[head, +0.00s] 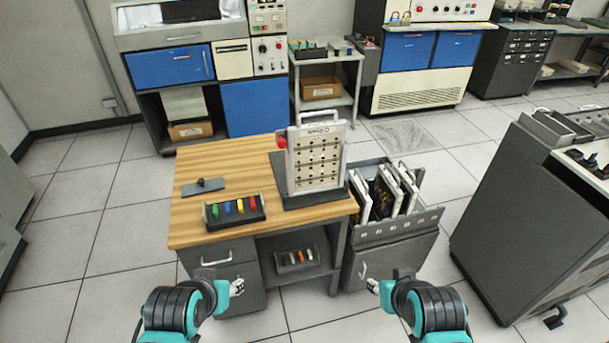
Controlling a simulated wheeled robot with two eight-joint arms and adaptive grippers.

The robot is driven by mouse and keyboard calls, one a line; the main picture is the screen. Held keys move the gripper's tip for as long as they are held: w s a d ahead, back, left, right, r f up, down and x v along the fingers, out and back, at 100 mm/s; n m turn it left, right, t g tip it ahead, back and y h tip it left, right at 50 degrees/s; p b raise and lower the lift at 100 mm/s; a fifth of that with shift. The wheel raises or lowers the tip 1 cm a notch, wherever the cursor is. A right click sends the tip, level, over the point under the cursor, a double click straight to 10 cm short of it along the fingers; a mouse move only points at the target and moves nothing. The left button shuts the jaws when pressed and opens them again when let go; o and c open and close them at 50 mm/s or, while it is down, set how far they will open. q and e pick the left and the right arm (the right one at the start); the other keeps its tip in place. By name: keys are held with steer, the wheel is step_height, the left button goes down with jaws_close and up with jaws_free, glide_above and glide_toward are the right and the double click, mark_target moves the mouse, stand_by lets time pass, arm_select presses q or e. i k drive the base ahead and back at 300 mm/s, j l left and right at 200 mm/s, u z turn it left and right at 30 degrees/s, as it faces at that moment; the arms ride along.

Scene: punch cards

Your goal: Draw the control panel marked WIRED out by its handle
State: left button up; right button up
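Several white-framed control panels (386,193) stand on edge in the grey open-topped rack (398,233) at the right of the desk. The inner faces of some look dark. I cannot read WIRED on any of them. Another panel (317,160), light-faced with rows of dark slots and a handle on top, stands upright in a dark base on the desk. My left gripper (238,287) is low in front of the desk drawers. My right gripper (373,286) is below and in front of the rack. Both look empty and apart from the panels; their finger gap is too small to judge.
The wooden desk (225,165) holds a tray of coloured pieces (235,208) and a flat grey tool (203,186). A red knob (281,141) sits beside the upright panel. A large grey machine (530,220) stands right of the rack, with floor between them.

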mark_target(317, 148)
steer(key=i+j+z, duration=0.25)
steer(key=j, duration=0.3)
steer(key=i+j+z, duration=0.25)
steer(key=i+j, duration=0.15)
steer(key=j, duration=0.25)
steer(key=k+j+z, duration=0.25)
steer(key=k+j, duration=0.55)
steer(key=j, duration=0.1)
